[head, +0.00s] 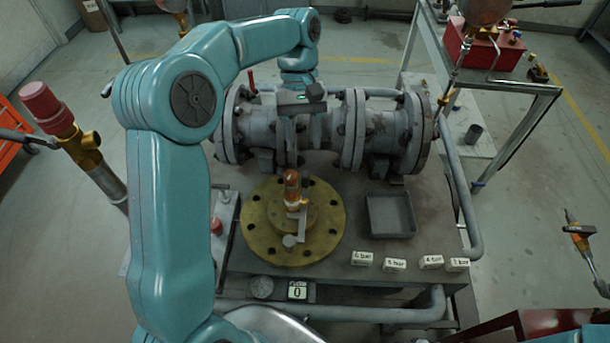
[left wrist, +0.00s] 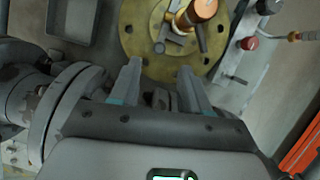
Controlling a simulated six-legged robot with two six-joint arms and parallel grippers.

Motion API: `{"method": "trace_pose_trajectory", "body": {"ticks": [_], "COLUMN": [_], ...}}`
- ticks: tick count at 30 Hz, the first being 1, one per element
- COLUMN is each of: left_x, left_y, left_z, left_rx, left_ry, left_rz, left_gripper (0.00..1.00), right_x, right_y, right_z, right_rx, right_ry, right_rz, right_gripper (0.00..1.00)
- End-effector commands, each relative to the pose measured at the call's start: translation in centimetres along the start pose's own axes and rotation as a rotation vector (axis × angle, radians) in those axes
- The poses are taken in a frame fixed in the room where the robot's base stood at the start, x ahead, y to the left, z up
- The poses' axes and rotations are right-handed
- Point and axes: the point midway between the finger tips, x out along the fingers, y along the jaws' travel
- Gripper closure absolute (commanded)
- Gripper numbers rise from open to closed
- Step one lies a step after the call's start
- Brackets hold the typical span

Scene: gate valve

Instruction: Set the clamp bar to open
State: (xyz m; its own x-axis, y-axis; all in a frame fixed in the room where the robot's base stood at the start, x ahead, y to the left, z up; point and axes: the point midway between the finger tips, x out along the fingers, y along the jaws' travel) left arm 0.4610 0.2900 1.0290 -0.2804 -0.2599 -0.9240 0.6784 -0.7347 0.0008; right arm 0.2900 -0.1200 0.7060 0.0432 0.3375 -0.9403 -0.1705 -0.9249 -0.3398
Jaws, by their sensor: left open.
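A round brass flange (head: 262,235) with bolt holes lies on the bench; it also shows in the left wrist view (left wrist: 133,42). An upright copper-orange capped fitting (head: 292,183) stands at its middle, also seen from above in the left wrist view (left wrist: 203,8). A short grey bar (head: 302,226), which looks like the clamp bar, sits at the fitting's foot; it also shows in the left wrist view (left wrist: 178,46). My left gripper (left wrist: 158,82) is open and empty, its fingers apart from the bar and fitting. In the head view its fingers are hard to make out. My right gripper is not in view.
A large grey flanged pipe body (head: 385,135) lies behind the flange. An empty grey tray (head: 390,232) and several white labelled blocks (head: 362,259) are to the right. A counter reading 0 (head: 297,291) is at the front. A red knob (head: 216,226) stands left of the flange.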

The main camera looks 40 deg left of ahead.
Motion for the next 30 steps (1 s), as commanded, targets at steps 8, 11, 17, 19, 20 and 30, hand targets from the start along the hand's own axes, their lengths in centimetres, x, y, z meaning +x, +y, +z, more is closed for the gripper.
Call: {"method": "trace_pose_trajectory", "body": {"ticks": [8, 11, 17, 19, 20, 30], "left_x": [6.2, 7.7, 9.1, 9.2, 9.2, 9.2], "left_y": [0.0, 0.0, 0.0, 0.0, 0.0, 0.0], "left_z": [-0.1, -0.2, -0.2, -0.2, -0.2, -0.2], "left_rx": [0.000, 0.000, -0.001, -0.001, -0.001, 0.000], "left_ry": [-0.002, -0.002, 0.000, 0.001, 0.001, 0.001], "left_rz": [-0.002, -0.002, 0.000, 0.000, 0.000, 0.000], "left_gripper": [0.54, 0.54, 0.54, 0.54, 0.54, 1.00], "right_x": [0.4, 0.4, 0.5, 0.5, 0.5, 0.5], "right_y": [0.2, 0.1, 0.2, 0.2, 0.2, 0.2], "right_z": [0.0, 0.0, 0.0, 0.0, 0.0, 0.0], "right_rx": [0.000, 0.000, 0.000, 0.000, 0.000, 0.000], "right_ry": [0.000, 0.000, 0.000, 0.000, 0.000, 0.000], "right_rz": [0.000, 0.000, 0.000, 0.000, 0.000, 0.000], "right_gripper": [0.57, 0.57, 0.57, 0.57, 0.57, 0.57]}}
